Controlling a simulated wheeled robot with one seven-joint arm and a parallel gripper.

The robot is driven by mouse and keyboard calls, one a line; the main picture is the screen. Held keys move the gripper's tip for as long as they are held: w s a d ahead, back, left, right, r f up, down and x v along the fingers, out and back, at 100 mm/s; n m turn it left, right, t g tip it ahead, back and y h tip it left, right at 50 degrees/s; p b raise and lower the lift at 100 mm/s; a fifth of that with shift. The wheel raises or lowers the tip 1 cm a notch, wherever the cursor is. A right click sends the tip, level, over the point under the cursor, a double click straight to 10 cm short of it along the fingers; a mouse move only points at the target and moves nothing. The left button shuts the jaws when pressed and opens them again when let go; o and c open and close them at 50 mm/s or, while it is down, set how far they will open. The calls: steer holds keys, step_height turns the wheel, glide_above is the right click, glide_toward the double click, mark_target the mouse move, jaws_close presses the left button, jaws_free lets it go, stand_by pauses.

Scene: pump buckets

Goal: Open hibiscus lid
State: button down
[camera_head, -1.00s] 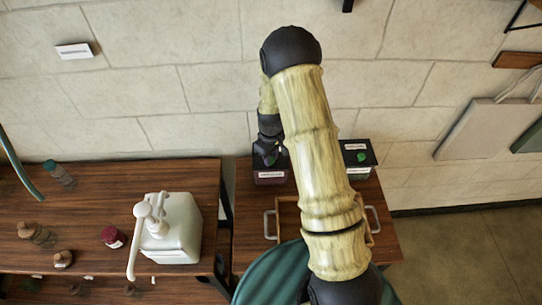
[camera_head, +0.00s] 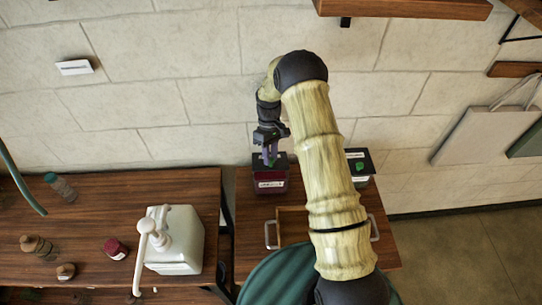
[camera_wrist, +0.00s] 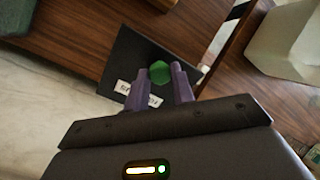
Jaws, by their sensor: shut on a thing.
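A box with dark red contents (camera_head: 270,186) and a white label stands at the back left of the right-hand table. Its black lid (camera_wrist: 132,56) carries a green knob (camera_wrist: 159,71), and a white label shows nearby in the wrist view. The label is too small to read surely. My gripper (camera_head: 269,158) points down over this box. In the wrist view, my gripper's purple fingers (camera_wrist: 156,84) stand on either side of the green knob and are shut on it. The lid looks in place on the box; I cannot tell whether there is a small gap under it.
A second box with a black lid and green knob (camera_head: 360,167) stands to the right, partly behind my arm. A wooden tray with metal handles (camera_head: 271,235) lies in front. A white pump bottle (camera_head: 178,245) and small jars stand on the left table. The wall is close behind.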

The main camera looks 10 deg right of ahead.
steer(key=shift+w+r, duration=0.1)
steer(key=shift+w, duration=0.1)
steer(key=c, duration=1.2)
jaws_free()
steer(key=shift+o, duration=0.2)
steer(key=shift+s, duration=0.1)
